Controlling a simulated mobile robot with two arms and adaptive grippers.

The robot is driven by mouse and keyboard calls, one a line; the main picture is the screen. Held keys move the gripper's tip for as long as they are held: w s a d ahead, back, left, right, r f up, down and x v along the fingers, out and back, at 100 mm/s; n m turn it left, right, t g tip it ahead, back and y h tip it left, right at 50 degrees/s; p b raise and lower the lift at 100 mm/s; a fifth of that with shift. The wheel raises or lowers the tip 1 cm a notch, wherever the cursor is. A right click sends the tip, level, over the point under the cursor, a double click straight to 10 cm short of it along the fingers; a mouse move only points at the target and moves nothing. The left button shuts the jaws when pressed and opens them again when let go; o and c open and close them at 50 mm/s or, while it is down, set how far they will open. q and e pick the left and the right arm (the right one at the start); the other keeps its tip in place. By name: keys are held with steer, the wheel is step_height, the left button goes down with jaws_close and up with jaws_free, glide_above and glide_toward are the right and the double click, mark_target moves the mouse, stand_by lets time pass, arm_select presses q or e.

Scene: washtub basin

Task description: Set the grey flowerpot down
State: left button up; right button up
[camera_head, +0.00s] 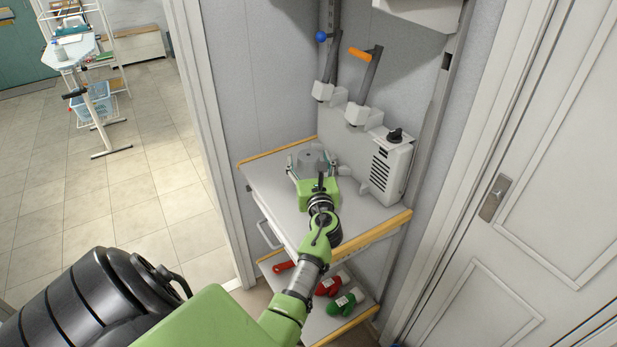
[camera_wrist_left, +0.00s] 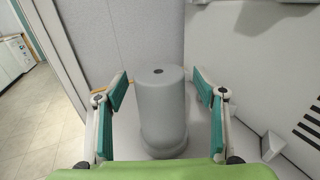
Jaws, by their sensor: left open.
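The grey flowerpot (camera_head: 311,160) stands upside down on the grey upper shelf (camera_head: 264,178), partly hidden behind my left gripper (camera_head: 312,168) in the head view. In the left wrist view the flowerpot (camera_wrist_left: 162,112) is upright on its wide rim, with a small dark hole in its top. My left gripper (camera_wrist_left: 160,90) is open, with one green-padded finger on each side of the pot. Gaps show between the pot and both fingers. My right gripper is in neither view.
A white heater-like box (camera_head: 391,170) with a black knob stands right of the pot. Red and green tools (camera_head: 342,304) lie on the lower shelf. A door (camera_head: 540,200) is at the right. Open tiled floor (camera_head: 120,190) lies left.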

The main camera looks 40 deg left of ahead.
arm_select(q)
steer(key=shift+w+a, duration=0.2)
steer(key=shift+a, duration=0.1)
steer(key=shift+s+d+r, duration=0.1)
steer(key=c, duration=0.4)
jaws_close()
steer(key=shift+r, duration=0.1)
steer(key=shift+r, duration=0.55)
step_height(320, 180, up, 2)
steer(key=shift+r+p, duration=0.2)
steer(key=shift+p, duration=0.25)
steer(key=s+d+r, duration=0.3)
steer(key=s+r, duration=0.1)
steer(key=s, duration=0.2)
steer(key=s+d+r+p, duration=0.1)
steer(key=s+d+r, duration=0.2)
steer(key=s+r, duration=0.2)
steer(key=shift+s+d+r, duration=0.15)
steer(key=shift+s+d, duration=0.15)
steer(key=shift+s, duration=0.35)
steer(key=shift+d, duration=0.1)
